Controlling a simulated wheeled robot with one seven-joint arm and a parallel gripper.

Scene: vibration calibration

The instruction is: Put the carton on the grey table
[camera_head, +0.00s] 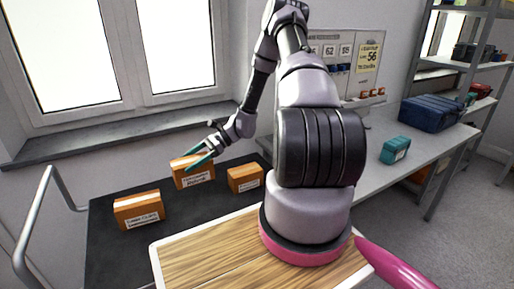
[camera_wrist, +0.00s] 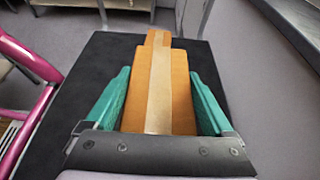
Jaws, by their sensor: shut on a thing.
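An orange-brown carton (camera_head: 193,180) with a white label is at the back of the black surface, below the window. My gripper (camera_head: 200,154) reaches down to it with its teal fingers. In the wrist view the carton (camera_wrist: 181,95), with a pale tape strip along its top, lies between the two fingers (camera_wrist: 158,100). The gripper is shut on it. I cannot tell whether it touches the black surface. The grey table (camera_head: 372,178) runs along the wall at the right, beyond my arm, which hides part of it.
Two similar cartons stand on the black surface (camera_head: 195,222), one at the left (camera_head: 138,209) and one at the right (camera_head: 245,179). A teal box (camera_head: 395,149) and a blue case (camera_head: 432,113) are on the grey table. Bare tabletop shows in front of the teal box.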

